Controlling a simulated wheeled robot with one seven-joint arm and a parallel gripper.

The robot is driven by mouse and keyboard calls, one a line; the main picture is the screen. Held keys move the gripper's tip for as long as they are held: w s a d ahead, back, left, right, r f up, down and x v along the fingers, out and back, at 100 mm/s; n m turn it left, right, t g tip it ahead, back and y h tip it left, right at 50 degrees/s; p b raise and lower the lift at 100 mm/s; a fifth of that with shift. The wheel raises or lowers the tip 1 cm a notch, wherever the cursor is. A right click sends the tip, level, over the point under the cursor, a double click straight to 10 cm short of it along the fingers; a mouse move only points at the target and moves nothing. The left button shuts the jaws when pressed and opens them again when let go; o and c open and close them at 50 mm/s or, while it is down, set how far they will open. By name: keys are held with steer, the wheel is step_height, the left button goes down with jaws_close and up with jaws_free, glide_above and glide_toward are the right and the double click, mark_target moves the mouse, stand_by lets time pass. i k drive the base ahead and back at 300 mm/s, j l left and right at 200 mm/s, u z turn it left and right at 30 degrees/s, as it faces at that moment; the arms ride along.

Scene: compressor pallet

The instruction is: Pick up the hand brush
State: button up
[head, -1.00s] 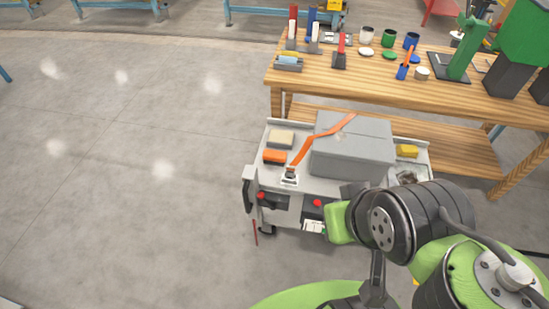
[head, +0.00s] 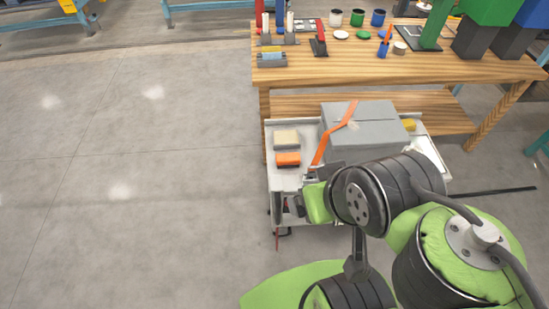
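I cannot tell for certain which item is the hand brush. A small orange block with a darker lower edge (head: 288,159) lies on the left part of the grey cart top (head: 283,179). A beige block (head: 286,139) lies just behind it. A small upright item with an orange handle and blue lower part (head: 384,46) stands on the workbench. My gripper (head: 307,185) is over the cart's front edge, to the right of and nearer than the orange block. It is small and partly hidden by my arm, so its fingers cannot be made out.
The wooden workbench (head: 330,68) behind holds tins, bins and tools. Open concrete floor (head: 130,170) is at the left.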

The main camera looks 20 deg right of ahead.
mark_target(294, 159)
steer(key=i+j+z, duration=0.1)
steer(key=j, duration=0.35)
steer(key=i+j+z, duration=0.15)
steer(key=j, duration=0.35)
steer(key=i+j+z, duration=0.1)
steer(key=j, duration=0.4)
steer(key=j+z, duration=0.1)
steer(key=j, duration=0.4)
steer(key=i+j+z, duration=0.45)
steer(key=i+j, duration=0.35)
steer(key=i+l+z, duration=0.1)
steer(key=i+z, duration=0.2)
steer(key=i, duration=0.5)
